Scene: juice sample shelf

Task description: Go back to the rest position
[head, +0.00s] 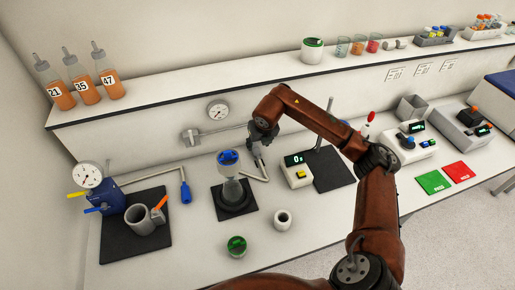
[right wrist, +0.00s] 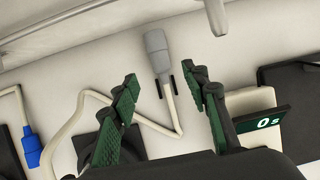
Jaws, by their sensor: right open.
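My right gripper (head: 259,155) hangs over the bench near the wall, just right of the blue-topped clear vessel (head: 229,162). In the right wrist view its green-padded fingers (right wrist: 161,80) stand apart. A grey-ended pale hose (right wrist: 157,50) shows beyond and between the fingertips, with no finger closed on it. Nothing is held. My brown right arm reaches in from the lower right of the head view. My left gripper is not in view.
A timer box (head: 297,172) reading 0 stands right of the gripper. A blue pump with gauge (head: 105,195) and a grey cup (head: 140,218) are at left. The shelf (head: 200,100) above carries orange bottles (head: 83,88). A green-topped jar (head: 237,246) and white cup (head: 283,219) stand in front.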

